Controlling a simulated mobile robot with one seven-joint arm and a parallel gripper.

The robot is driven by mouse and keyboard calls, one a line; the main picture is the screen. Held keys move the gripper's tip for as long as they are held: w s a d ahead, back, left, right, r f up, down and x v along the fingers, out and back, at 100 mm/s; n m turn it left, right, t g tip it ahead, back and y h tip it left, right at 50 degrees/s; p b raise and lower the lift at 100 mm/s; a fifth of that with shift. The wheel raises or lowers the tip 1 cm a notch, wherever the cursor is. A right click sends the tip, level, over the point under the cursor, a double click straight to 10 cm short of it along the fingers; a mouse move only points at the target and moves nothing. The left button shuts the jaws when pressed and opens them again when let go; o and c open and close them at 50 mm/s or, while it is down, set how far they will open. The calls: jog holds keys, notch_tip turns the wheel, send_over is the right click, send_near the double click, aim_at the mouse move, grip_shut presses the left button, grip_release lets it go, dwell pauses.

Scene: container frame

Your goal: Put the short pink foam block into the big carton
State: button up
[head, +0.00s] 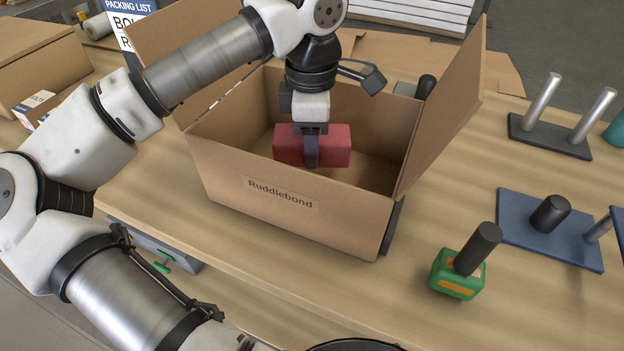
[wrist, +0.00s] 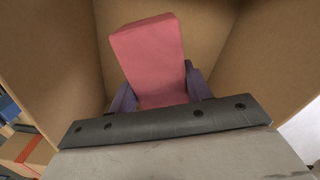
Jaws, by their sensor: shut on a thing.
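The pink foam block (head: 338,144) is between the fingers of my gripper (head: 311,158), which is shut on it. In the head view the block hangs inside the opening of the big carton (head: 230,185), below the level of the rim at the back. Whether it touches the carton floor I cannot tell. The wrist view shows the block (wrist: 148,55) with a finger on each side and brown carton walls (wrist: 245,60) around it. The carton is labelled "Ruddlebond" and its flaps stand open.
A green tape-like tool (head: 458,273) with a black handle stands right of the carton. A blue plate with a black peg (head: 550,213) and a dark stand with metal posts (head: 548,137) are farther right. Another carton (head: 40,60) is at the left. Bare wooden table lies in front.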

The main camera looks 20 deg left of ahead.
jog(key=shift+f+b, duration=1.3)
jog(key=shift+f, duration=1.5)
jog(key=shift+f, duration=0.1)
jog(key=shift+f+b, duration=0.15)
jog(key=shift+b, duration=0.15)
jog(key=o, duration=0.9)
jog(key=shift+o, duration=0.2)
jog(key=shift+r, duration=0.25)
notch_tip(320, 180, up, 12)
jog(key=shift+r+p, duration=0.1)
jog(key=shift+p, duration=0.35)
